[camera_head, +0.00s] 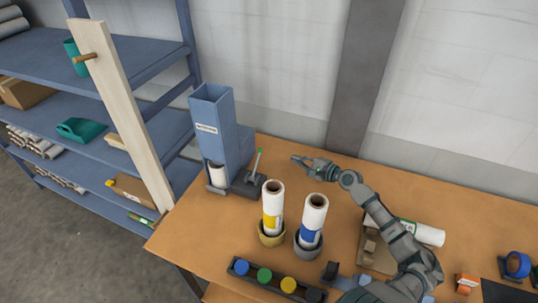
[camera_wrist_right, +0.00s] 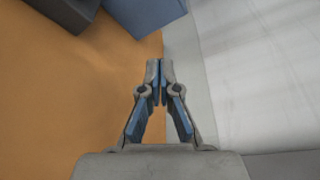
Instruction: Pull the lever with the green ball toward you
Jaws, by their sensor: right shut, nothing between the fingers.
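The lever with the green ball (camera_head: 256,163) stands on a dark base at the right foot of the blue press (camera_head: 217,125). The lever is tilted slightly, its top leaning right. My right gripper (camera_head: 296,159) is to the right of the lever, pointing left at it, with a gap between them. In the right wrist view the fingers (camera_wrist_right: 160,68) are together with nothing between them. The dark base (camera_wrist_right: 68,10) and the blue press (camera_wrist_right: 143,12) show at the top of that view; the green ball does not show there. My left gripper is not in view.
Two white rolls, one with a yellow label (camera_head: 272,207) and one with a blue label (camera_head: 312,221), stand in holders in front of my right arm. A tray with coloured discs (camera_head: 264,276) lies at the front edge. Blue shelves (camera_head: 60,60) stand left. The wooden table (camera_head: 190,232) is clear nearby.

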